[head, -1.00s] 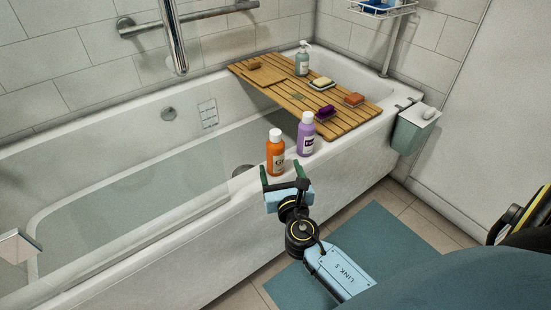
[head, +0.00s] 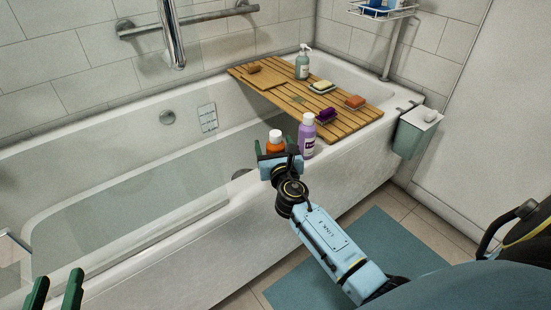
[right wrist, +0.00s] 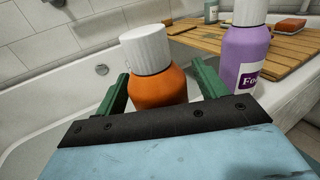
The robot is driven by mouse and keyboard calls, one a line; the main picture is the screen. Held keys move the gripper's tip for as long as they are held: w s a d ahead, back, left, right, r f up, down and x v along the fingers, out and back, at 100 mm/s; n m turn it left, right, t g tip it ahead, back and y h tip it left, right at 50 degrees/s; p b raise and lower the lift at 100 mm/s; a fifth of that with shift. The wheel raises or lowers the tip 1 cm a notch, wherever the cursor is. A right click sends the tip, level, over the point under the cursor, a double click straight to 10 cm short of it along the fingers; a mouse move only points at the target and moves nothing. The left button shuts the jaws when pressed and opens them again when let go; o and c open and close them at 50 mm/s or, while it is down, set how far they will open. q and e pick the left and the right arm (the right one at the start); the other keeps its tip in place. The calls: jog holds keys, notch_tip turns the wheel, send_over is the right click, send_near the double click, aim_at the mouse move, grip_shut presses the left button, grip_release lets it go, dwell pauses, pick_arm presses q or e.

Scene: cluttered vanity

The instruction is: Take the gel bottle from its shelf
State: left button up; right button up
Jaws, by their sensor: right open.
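An orange bottle with a white cap (head: 274,146) stands on the near rim of the tub. In the right wrist view the orange bottle (right wrist: 158,87) is between the open green fingers of my right gripper (right wrist: 160,85); contact cannot be told. Its label is hidden. In the head view my right gripper (head: 278,154) covers its lower part. A purple bottle (head: 306,139) with a white cap stands just right of it; part of its label reads "Fo". I cannot read which bottle is gel. My left gripper (head: 56,284) is at lower left, fingers apart, empty.
A wooden bath board (head: 285,91) lies across the tub with soaps and a pump bottle (head: 302,64) on it. A wire shelf (head: 385,12) with blue items is at top right. A grey-green bin (head: 411,136) hangs at the tub's end.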

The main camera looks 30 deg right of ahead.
jog(key=shift+w, duration=0.1)
jog(key=c, duration=1.2)
jog(key=shift+r, duration=0.1)
